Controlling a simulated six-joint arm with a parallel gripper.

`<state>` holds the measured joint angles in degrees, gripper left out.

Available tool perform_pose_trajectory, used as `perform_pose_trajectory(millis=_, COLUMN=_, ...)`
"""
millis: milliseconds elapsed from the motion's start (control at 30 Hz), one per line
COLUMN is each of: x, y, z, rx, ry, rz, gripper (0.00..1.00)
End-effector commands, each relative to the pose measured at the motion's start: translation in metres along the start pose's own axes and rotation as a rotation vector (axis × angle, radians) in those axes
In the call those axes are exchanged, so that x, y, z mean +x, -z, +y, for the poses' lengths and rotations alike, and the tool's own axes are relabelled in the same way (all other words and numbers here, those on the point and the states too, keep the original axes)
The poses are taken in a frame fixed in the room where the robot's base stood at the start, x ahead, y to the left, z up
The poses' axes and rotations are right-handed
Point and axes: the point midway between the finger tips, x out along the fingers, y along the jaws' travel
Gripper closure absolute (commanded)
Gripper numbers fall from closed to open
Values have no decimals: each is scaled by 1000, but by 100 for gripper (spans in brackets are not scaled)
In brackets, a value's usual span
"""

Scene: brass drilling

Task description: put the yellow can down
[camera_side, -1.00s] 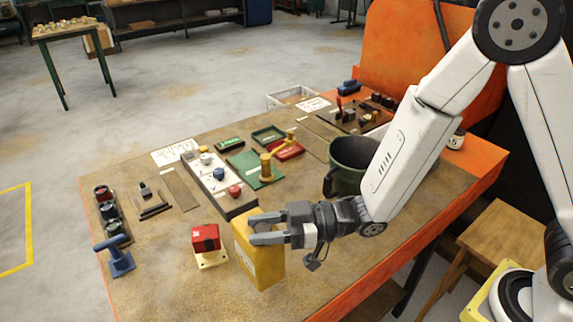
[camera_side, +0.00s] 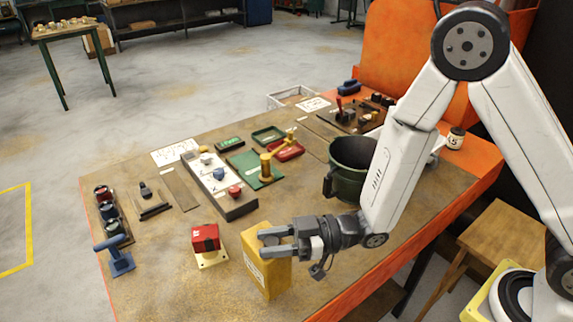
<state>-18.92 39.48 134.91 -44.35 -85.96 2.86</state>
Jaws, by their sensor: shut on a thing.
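The yellow can (camera_side: 268,272) is a tall, box-shaped container near the front edge of the brown workbench (camera_side: 160,285). It looks upright. My gripper (camera_side: 268,237) reaches in from the right and is shut on the can's upper part, with the fingers around its top. I cannot tell for certain whether the can's bottom touches the bench, as its lower edge lies close to the surface in this view.
A red block on a pale base (camera_side: 207,243) stands left of the can. A blue clamp-like tool (camera_side: 117,257) is at the far left. A dark green bucket (camera_side: 350,170) stands behind my gripper. A grey box with knobs (camera_side: 225,187) lies behind. Bare bench lies front left.

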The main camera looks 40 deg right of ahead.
Motion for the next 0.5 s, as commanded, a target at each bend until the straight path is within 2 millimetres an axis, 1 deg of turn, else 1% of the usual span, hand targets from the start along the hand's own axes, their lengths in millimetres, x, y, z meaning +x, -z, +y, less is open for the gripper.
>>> perform_pose_trajectory(millis=133, x=0, y=-4, z=0, rx=-1, ry=0, rz=5, gripper=100)
perform_pose_trajectory(millis=367, x=0, y=-6, z=0, rx=-2, ry=0, rz=5, gripper=100)
perform_pose_trajectory(millis=500, x=0, y=-11, z=0, rx=-1, ry=0, rz=4, gripper=100)
